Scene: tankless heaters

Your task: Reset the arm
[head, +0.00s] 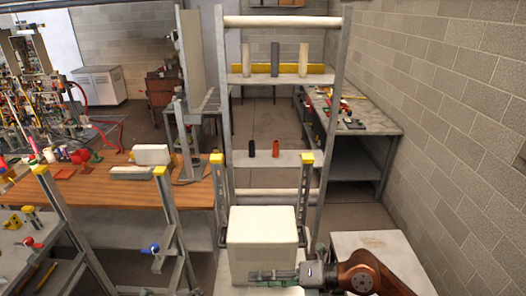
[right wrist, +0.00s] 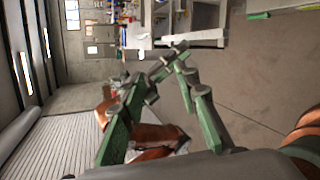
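My right gripper (head: 255,277) reaches in from the right at the bottom of the head view, in front of a white box (head: 262,226). I cannot tell whether it touches the box. In the right wrist view its green fingers (right wrist: 172,56) bend inward and their tips come together, with nothing seen between them. My copper-coloured right arm (head: 370,272) shows at the lower right of the head view. My left gripper is not in view.
A tall grey rack (head: 333,110) with cylinders on its shelves stands behind the box. A wooden workbench (head: 110,203) is at the left. A white surface (head: 375,241) lies beside my right arm, near the block wall (head: 450,120).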

